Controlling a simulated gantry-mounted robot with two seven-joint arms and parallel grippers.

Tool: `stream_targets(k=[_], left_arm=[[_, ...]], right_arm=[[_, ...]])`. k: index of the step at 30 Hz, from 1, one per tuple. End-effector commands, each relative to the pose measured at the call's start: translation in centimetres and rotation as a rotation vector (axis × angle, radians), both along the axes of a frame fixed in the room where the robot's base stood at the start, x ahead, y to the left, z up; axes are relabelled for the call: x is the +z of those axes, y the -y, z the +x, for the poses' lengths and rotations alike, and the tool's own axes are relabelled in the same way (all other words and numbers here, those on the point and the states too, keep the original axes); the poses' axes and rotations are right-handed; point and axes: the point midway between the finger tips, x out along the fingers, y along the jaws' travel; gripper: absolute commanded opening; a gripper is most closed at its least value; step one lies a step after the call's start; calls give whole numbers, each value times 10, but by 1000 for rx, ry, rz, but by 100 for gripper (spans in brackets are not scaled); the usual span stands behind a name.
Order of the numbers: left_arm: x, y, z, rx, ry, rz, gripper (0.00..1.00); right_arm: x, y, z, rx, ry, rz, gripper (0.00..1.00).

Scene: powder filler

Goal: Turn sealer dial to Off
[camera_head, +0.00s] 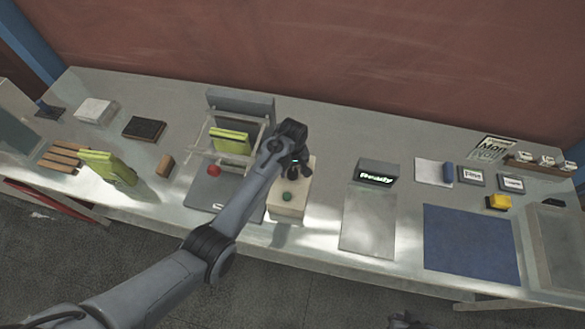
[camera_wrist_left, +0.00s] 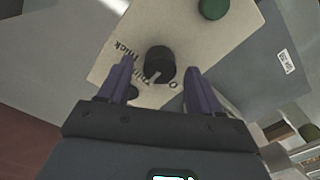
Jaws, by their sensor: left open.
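The sealer's beige control box (camera_head: 287,205) stands mid-table, with a green button (camera_head: 288,197) on its top. My left gripper (camera_head: 294,170) is over the far part of this box and hides the dial in the head view. In the left wrist view the black dial (camera_wrist_left: 160,62) shows with a pale pointer mark, among labels "Thick", "Thin" and one starting with "O", partly hidden. The open left fingers (camera_wrist_left: 160,82) stand on either side of the dial, apart from it. The green button also shows in the left wrist view (camera_wrist_left: 213,8).
Left of the box is the grey sealer (camera_head: 240,104) with a yellow-green pouch (camera_head: 230,141) and a red knob (camera_head: 213,170). Another pouch (camera_head: 108,167) stands further left. A "Ready" display (camera_head: 376,173) and a blue mat (camera_head: 468,243) are to the right. A dark part, perhaps my right gripper (camera_head: 405,320), shows at the bottom edge.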

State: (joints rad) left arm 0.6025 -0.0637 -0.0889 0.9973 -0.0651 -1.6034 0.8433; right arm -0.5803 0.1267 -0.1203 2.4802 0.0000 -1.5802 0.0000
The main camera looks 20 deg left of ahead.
Motion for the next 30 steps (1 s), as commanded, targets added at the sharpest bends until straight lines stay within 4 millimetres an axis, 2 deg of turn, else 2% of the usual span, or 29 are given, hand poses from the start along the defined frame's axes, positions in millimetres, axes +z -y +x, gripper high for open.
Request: stream_targets(k=[12, 23, 30], left_arm=[[-6, 0, 0, 0, 1, 0, 62], [-6, 0, 0, 0, 0, 0, 8], [-4, 0, 0, 20, 0, 0, 8]], right_arm=[[0, -1, 0, -4, 0, 5, 0], [0, -2, 0, -7, 0, 10, 0], [3, -2, 0, -6, 0, 9, 0]])
